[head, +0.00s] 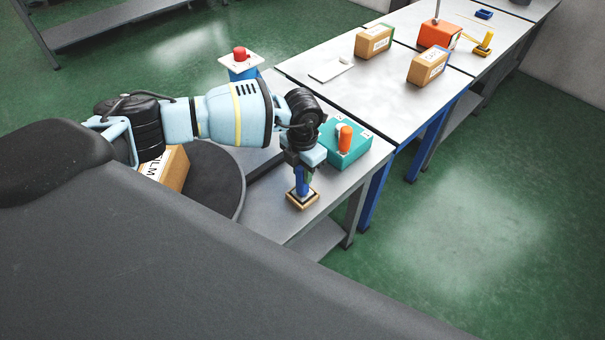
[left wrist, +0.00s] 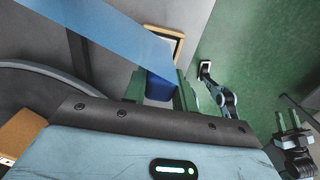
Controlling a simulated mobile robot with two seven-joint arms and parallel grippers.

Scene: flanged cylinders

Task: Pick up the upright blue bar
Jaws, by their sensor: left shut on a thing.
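The blue bar (head: 302,185) stands upright at the wooden square frame (head: 302,199) near the front edge of the near table. My left gripper (head: 304,172) points down from above and is shut on the bar's upper part. In the left wrist view the bar (left wrist: 160,88) sits between the two green-padded fingers, with part of the frame (left wrist: 178,48) beyond it. Whether the bar's foot is inside the frame or just above it, I cannot tell. A dark two-pronged end, seemingly my right gripper (left wrist: 289,122), shows small at the right of the wrist view; its opening is unclear.
Close behind my left gripper is a teal box (head: 352,152) with an orange cylinder (head: 345,138). A red knob (head: 240,54) on a white-topped blue stand is at the back left. Cardboard boxes (head: 373,41) and an orange block (head: 438,34) stand on the farther tables.

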